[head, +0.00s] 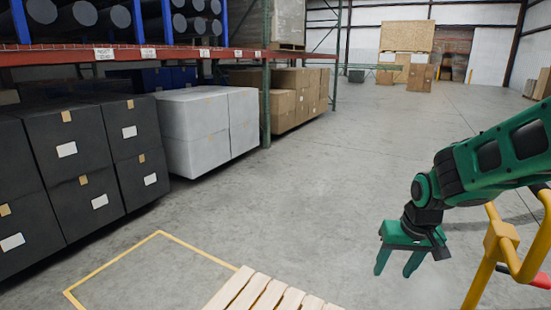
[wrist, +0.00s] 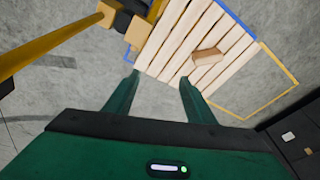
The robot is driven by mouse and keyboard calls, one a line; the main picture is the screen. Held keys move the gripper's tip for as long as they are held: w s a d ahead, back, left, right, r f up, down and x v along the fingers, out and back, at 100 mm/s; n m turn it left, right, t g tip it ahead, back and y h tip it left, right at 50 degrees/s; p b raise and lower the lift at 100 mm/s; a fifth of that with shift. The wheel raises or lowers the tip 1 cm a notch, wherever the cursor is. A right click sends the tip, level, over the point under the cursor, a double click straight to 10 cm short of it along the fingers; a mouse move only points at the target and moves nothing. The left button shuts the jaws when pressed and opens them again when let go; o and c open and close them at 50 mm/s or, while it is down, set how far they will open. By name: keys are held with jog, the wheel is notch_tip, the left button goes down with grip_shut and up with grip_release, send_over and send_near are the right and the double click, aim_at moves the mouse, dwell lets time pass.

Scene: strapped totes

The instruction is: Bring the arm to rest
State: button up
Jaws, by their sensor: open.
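My green arm reaches in from the right side of the head view. My gripper (head: 394,271) hangs at its end with its two fingers pointing down and spread apart. It is open, with nothing between the fingers, above bare concrete floor. In the wrist view the two green fingers (wrist: 159,80) also stand apart and empty. A slatted wooden pallet (wrist: 178,40) lies on the floor beyond the fingertips. A small tan block (wrist: 207,56) rests on its slats.
A yellow rail (head: 502,240) stands close below and right of my arm. A yellow floor outline (head: 110,265) lies by the pallet (head: 262,295). Dark boxes (head: 70,150) and grey wrapped boxes (head: 205,130) line the rack at left. The middle floor is clear.

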jog(key=s+r+n+t, duration=0.1)
jog(key=s+r+t, duration=0.1)
jog(key=s+r, duration=0.6)
jog(key=s+d+f+m+g+h, duration=0.1)
jog(key=s+d+m, duration=0.1)
jog(key=s+d, duration=0.3)
jog(key=shift+s+d+f+g, duration=0.15)
jog(key=shift+d+g, duration=0.25)
jog(key=shift+d, duration=0.25)
jog(key=s+d+m+g, duration=0.1)
jog(key=s, duration=0.2)
jog(key=s+d+m, duration=0.1)
jog(key=s+d, duration=0.1)
jog(key=s, duration=0.2)
jog(key=s+d+f+m+g, duration=0.1)
jog(key=s+d+m, duration=0.1)
jog(key=s, duration=0.1)
jog(key=shift+s+g+y, duration=0.2)
jog(key=shift+g+y, duration=0.1)
jog(key=shift+c, duration=1.3)
jog(key=shift+s, duration=0.35)
jog(key=c, duration=0.5)
grip_shut()
jog(key=shift+s, duration=0.1)
